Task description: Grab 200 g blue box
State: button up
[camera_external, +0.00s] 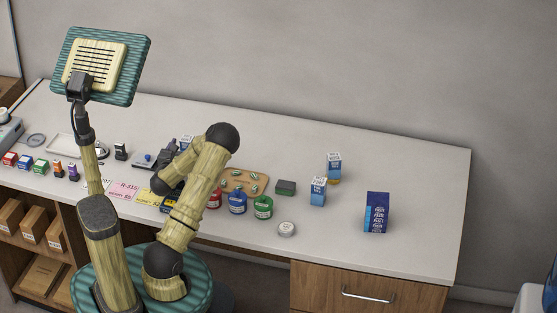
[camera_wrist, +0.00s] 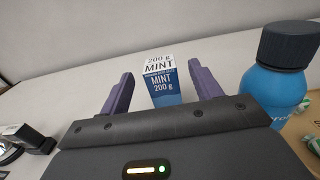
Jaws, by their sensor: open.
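A blue box with a white top (camera_wrist: 162,87) stands upright in the wrist view, marked "MINT 200 g". My gripper (camera_wrist: 160,73) is open, with its two purple fingers on either side of the box. A gap shows between each finger and the box, and the jaws are not closed on it. In the external view, a blue and white box (camera_external: 187,140) shows just beyond my gripper (camera_external: 171,153), partly hidden by my arm. Two similar blue and white boxes (camera_external: 334,167) (camera_external: 318,191) stand farther right on the counter.
A blue bottle with a dark cap (camera_wrist: 279,75) stands close to the right finger. A tan tray with green-wrapped pieces (camera_external: 262,181) lies right of my arm. Red, blue and green jars (camera_external: 263,207) line the front. A dark blue box (camera_external: 377,212) stands right; counter beyond is clear.

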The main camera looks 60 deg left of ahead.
aim_at(189, 136)
jog(key=p+x, duration=0.1)
jog(key=x, duration=0.5)
jog(key=shift+d, duration=0.1)
dwell(0.3)
jog(key=c, duration=1.2)
jog(key=shift+r, duration=0.1)
notch_tip(189, 136, up, 10)
jog(key=shift+f, duration=0.1)
